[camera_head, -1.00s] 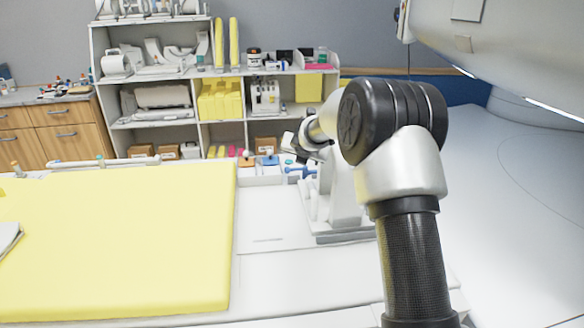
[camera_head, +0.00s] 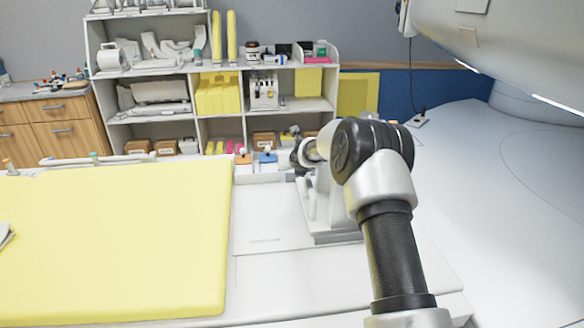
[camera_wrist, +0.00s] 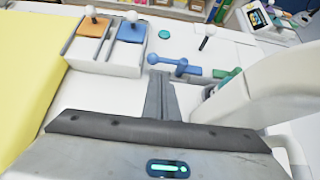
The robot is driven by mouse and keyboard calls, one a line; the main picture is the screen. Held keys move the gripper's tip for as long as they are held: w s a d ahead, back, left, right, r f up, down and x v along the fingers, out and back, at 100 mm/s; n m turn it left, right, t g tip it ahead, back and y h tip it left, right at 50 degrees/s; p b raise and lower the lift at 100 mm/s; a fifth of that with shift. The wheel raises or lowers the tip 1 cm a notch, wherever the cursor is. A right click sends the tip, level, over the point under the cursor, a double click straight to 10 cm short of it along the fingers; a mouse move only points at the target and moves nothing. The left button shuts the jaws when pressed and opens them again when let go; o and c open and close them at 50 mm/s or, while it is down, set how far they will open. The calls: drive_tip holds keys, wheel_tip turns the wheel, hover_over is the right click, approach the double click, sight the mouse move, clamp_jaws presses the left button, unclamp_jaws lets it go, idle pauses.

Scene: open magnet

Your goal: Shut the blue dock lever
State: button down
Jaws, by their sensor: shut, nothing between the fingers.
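The blue dock lever (camera_wrist: 181,68) lies crosswise in the wrist view, its round knob at the left and its bar running right. My gripper (camera_wrist: 160,76) is shut and empty, with its fingertips right at the lever near the knob end. I cannot tell whether they touch it. In the head view my gripper is mostly hidden by my wrist and arm, beside the white dock frame (camera_head: 318,215), and the lever is not clearly visible there.
A white box with an orange plate (camera_wrist: 93,28) and a blue plate (camera_wrist: 131,31), each with a white-knobbed stick, stands left of the lever. A green part (camera_wrist: 228,77) lies right, by a white upright. A yellow pad (camera_head: 110,245) covers the table's left. The white tabletop between is clear.

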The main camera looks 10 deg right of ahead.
drive_tip(key=p+x, duration=0.1)
drive_tip(key=x, duration=0.6)
drive_tip(key=shift+w+p, duration=0.1)
drive_tip(key=shift+p, duration=0.2)
drive_tip(key=shift+w+d+f, duration=0.1)
drive_tip(key=shift+w+f, duration=0.3)
drive_tip(key=shift+f, duration=0.1)
drive_tip(key=shift+w+f+h+b, duration=0.2)
drive_tip(key=shift+h+b, duration=0.1)
drive_tip(key=shift+b, duration=0.4)
drive_tip(key=shift+w+a+f+m+h+b, duration=0.1)
drive_tip(key=shift+a+m+h+b, duration=0.25)
drive_tip(key=shift+m+b, duration=0.25)
drive_tip(key=shift+w+a+r+b, duration=0.1)
drive_tip(key=shift+w+r+b, duration=0.15)
drive_tip(key=shift+b, duration=0.25)
drive_tip(key=shift+w+a+f+b, duration=0.1)
drive_tip(key=shift+w+a+b, duration=0.1)
drive_tip(key=shift+w, duration=0.2)
drive_tip(key=shift+w+a+b, duration=0.1)
drive_tip(key=shift+w+b, duration=0.1)
drive_tip(key=shift+w, duration=0.15)
drive_tip(key=shift+s+r, duration=0.1)
drive_tip(key=shift+r, duration=0.15)
